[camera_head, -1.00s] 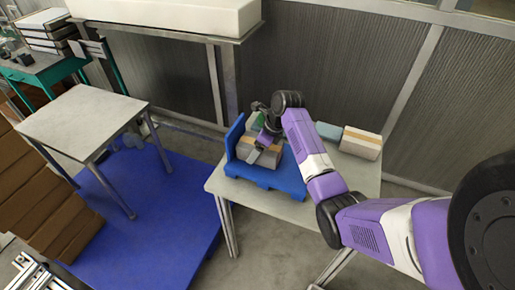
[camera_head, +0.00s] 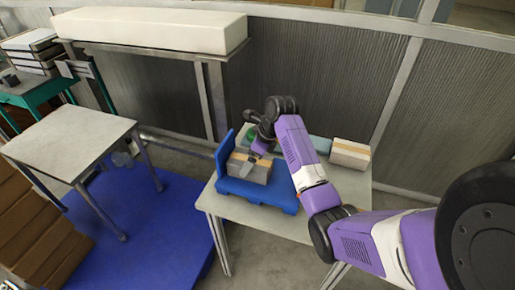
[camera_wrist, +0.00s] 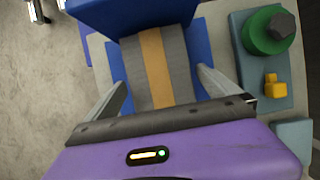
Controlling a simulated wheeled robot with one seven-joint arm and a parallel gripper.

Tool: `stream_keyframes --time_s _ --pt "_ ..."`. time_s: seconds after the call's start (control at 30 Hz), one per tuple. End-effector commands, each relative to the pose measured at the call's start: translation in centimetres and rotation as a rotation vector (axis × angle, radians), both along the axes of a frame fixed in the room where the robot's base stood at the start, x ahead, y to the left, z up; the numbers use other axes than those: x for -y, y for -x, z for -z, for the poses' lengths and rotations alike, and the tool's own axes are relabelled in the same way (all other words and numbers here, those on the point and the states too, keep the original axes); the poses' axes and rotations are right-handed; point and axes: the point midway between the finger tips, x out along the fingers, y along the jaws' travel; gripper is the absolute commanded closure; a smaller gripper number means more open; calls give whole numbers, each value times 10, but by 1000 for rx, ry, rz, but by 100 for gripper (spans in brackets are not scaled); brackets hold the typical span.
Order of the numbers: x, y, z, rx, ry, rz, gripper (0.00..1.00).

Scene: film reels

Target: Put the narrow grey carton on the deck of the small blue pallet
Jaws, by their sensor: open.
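The narrow grey carton (camera_head: 251,168), with a tan strip along its top, sits on the deck of the small blue pallet (camera_head: 262,194), close to the pallet's raised blue end panel (camera_head: 221,151). My gripper (camera_head: 262,163) is above the carton. In the wrist view the carton (camera_wrist: 158,65) lies between the two spread fingers of my gripper (camera_wrist: 163,92). A gap shows beside the fingers, so the gripper is open. The pallet's deck (camera_wrist: 203,50) shows on both sides of the carton. The carton's far lower side is hidden.
The pallet stands on a light table (camera_head: 225,207). A second carton with a tan strip (camera_head: 350,154) stands at the table's back right. A blue-grey tray (camera_wrist: 245,55) with a green round piece (camera_wrist: 268,30) and a yellow piece (camera_wrist: 275,86) lies beside the pallet.

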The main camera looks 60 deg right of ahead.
Motion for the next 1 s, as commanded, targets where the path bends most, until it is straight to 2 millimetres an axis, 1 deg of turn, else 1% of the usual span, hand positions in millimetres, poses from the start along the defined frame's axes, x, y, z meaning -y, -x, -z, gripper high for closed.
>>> stream_keyframes --time_s 0.03,0.2,0.4,0.5,0.6,1.0 --pt "2 3 -11 5 3 1 0" --pt "3 16 -43 2 3 0 0" --pt "4 27 -68 1 1 -1 0" --pt "5 30 -75 1 2 0 0" --pt "5 31 -77 0 0 0 0" --pt "5 31 -77 0 0 0 0"
